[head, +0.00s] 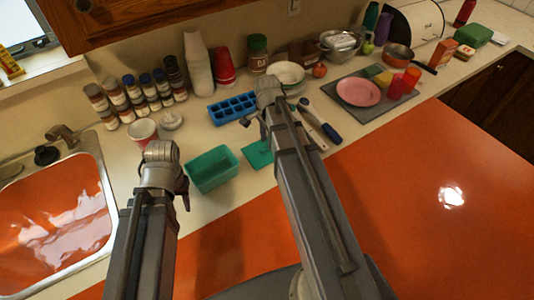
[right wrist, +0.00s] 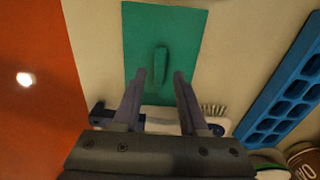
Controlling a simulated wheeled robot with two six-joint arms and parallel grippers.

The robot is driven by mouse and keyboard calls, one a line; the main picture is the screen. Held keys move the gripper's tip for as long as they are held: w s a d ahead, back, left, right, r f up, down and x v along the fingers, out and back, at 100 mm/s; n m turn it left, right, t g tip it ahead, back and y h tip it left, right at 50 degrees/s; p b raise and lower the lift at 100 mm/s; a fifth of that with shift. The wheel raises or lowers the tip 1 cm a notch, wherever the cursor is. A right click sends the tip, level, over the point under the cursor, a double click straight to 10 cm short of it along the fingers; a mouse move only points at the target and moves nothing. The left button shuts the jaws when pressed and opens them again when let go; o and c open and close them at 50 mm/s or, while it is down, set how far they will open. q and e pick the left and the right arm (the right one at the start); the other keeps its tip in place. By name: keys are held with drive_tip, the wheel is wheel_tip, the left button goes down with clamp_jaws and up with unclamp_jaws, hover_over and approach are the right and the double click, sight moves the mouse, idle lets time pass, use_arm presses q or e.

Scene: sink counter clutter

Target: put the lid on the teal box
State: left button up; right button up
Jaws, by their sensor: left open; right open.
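The teal box (head: 213,170) stands open on the counter, left of centre. The flat teal lid (head: 258,154) lies on the counter just right of it, partly hidden by my right arm. In the right wrist view the lid (right wrist: 185,30) shows a raised bar handle (right wrist: 160,64). My right gripper (right wrist: 155,82) is open and empty, its fingertips close to the handle's near end in the picture; contact cannot be told. My left gripper (head: 181,194) is open beside the left side of the box, its fingers partly hidden by its wrist.
A blue ice tray (head: 233,107) lies behind the lid. Blue-handled utensils (head: 331,131) lie right of my right arm; a brush (right wrist: 213,110) shows near my right fingers. A white-rimmed cup (head: 142,130) and several spice jars (head: 133,92) stand behind. The sink (head: 98,200) is at left.

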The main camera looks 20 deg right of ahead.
use_arm(q)
wheel_tip(320, 180, down, 2)
drive_tip(key=shift+f+b, duration=0.1)
drive_tip(key=shift+b, duration=0.5)
use_arm(e)
wheel_tip(320, 180, down, 2)
drive_tip(key=shift+f, duration=0.1)
drive_tip(key=shift+c, duration=0.8)
drive_tip(key=c, duration=0.4)
clamp_jaws()
wheel_tip(320, 180, up, 6)
drive_tip(key=p, duration=0.6)
drive_tip(key=shift+r, duration=0.2)
drive_tip(key=shift+f, duration=0.15)
use_arm(q)
wheel_tip(320, 180, up, 6)
